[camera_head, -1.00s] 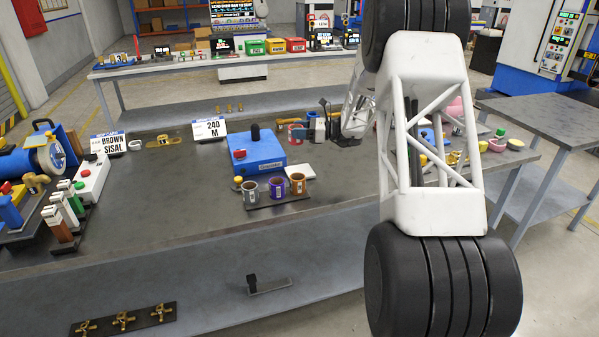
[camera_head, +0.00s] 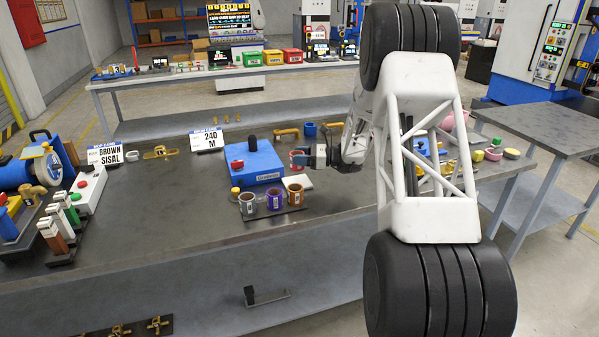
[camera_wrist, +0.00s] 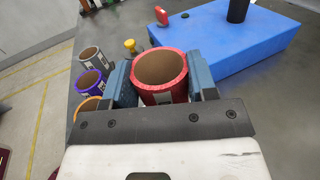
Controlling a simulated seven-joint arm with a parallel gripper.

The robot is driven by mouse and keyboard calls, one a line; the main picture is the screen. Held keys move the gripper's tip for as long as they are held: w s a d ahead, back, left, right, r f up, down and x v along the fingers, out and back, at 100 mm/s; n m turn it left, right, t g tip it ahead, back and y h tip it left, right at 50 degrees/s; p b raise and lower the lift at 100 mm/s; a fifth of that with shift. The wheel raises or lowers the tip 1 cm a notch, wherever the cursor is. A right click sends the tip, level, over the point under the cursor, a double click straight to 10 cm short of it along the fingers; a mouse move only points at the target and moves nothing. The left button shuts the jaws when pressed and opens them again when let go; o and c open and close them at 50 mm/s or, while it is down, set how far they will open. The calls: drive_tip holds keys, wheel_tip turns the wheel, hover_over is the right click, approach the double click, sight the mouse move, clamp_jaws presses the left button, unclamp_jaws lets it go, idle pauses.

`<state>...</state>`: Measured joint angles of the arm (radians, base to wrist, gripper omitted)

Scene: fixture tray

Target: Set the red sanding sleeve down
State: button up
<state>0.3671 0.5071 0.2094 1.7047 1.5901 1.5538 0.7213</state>
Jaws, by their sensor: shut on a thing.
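The red sanding sleeve (camera_wrist: 160,74) is a short open tube with a brown inside. In the wrist view it sits upright between the two fingers of my gripper (camera_wrist: 162,82), which is shut on it. In the head view the sleeve (camera_head: 298,160) and my gripper (camera_head: 308,156) are to the right of the blue box, beside a white pad (camera_head: 298,183). I cannot tell how high the sleeve is above the table. A dark rack (camera_head: 275,217) stands in front of the blue box and bears a grey sleeve (camera_head: 248,203), a purple sleeve (camera_head: 274,199) and an orange sleeve (camera_head: 295,194).
The blue box (camera_head: 254,163) with a black knob stands left of my gripper. A yellow-topped piece (camera_head: 235,193) stands beside the rack. Signs reading "240 M" (camera_head: 207,139) and "BROWN SISAL" (camera_head: 105,154) stand farther left. The table's middle left (camera_head: 165,200) is clear.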

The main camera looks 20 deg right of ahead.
drive_tip(key=shift+f, duration=0.95)
drive_tip(key=shift+f, duration=0.1)
drive_tip(key=shift+f, duration=1.8)
drive_tip(key=shift+f, duration=0.1)
drive_tip(key=o, duration=0.9)
drive_tip(key=shift+d, duration=0.15)
drive_tip(key=v, duration=1.1)
drive_tip(key=shift+s+d, duration=0.15)
drive_tip(key=shift+d, duration=0.25)
